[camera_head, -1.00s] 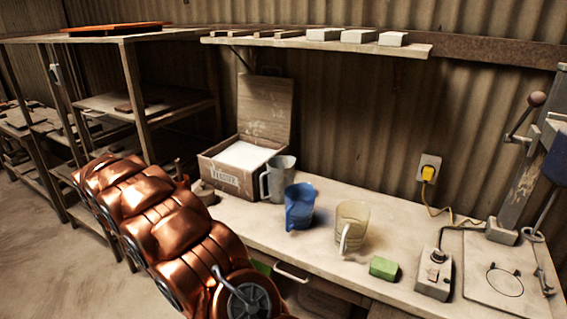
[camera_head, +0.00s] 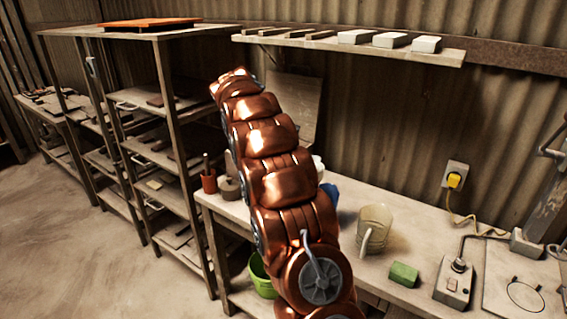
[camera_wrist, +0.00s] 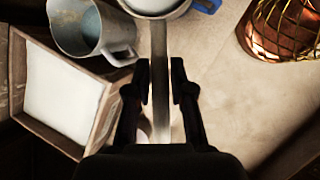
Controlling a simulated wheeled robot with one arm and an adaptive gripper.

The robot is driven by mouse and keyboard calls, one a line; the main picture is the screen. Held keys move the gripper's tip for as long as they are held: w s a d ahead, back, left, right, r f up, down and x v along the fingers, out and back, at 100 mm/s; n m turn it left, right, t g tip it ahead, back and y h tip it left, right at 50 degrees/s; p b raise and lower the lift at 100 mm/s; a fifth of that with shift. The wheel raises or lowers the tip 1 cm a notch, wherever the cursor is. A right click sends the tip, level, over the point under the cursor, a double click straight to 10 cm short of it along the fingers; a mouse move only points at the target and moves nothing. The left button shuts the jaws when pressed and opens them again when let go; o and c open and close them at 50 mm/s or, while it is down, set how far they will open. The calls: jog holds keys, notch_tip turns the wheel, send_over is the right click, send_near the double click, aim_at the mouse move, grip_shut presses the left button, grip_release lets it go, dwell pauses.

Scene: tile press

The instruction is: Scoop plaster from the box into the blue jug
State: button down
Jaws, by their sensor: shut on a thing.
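In the wrist view my gripper (camera_wrist: 160,85) is shut on the flat metal handle of a scoop (camera_wrist: 159,50). The scoop's round bowl, with pale contents, is at the top edge, partly cut off. The blue jug (camera_wrist: 207,5) shows just beside and behind the bowl; most of it is hidden. In the head view the blue jug (camera_head: 330,193) is largely covered by my arm, and a bit of white shows just above it. The open box of white plaster (camera_wrist: 66,90) is at the left in the wrist view. In the head view my arm hides the gripper.
A clear jug (camera_head: 375,228), a green block (camera_head: 403,274) and a switch box (camera_head: 454,285) are on the bench to the right. A shelf (camera_head: 350,50) with several blocks hangs above.

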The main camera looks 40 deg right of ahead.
jog(key=shift+s+d+r, duration=0.1)
jog(key=shift+d+r, duration=0.2)
jog(key=shift+d, duration=0.1)
jog(key=shift+s+d+r+t+y+b, duration=0.15)
jog(key=shift+s+r+t+y+b, duration=0.1)
jog(key=shift+t+y+b, duration=0.25)
jog(key=shift+s+d+r+t+y+b, duration=0.15)
jog(key=shift+r+t+y+b, duration=0.1)
jog(key=shift+t+y, duration=0.3)
jog(key=shift+s+d+r+t+y, duration=0.2)
jog(key=shift+r+t+y, duration=0.15)
jog(key=shift+t+y, duration=0.25)
jog(key=shift+s+d+r+t+y, duration=0.15)
jog(key=shift+r+t+y, duration=0.15)
jog(key=shift+t+y, duration=0.2)
jog(key=shift+s+d+r+m+t+y+p, duration=0.2)
jog(key=shift+s+d+r+t+y, duration=0.1)
jog(key=shift+s+d+t+y, duration=0.45)
jog(key=shift+s+d+r+m+t+y+p, duration=0.25)
jog(key=shift+d+t+y, duration=0.25)
jog(key=shift+t+y, duration=0.4)
jog(key=s+d+r+t+y+p, duration=0.1)
jog(key=s+d+r+t+y, duration=0.2)
jog(key=shift+s+d+t+y, duration=0.3)
jog(key=shift+s+d+y, duration=0.05)
jog(key=shift+d+y, duration=0.05)
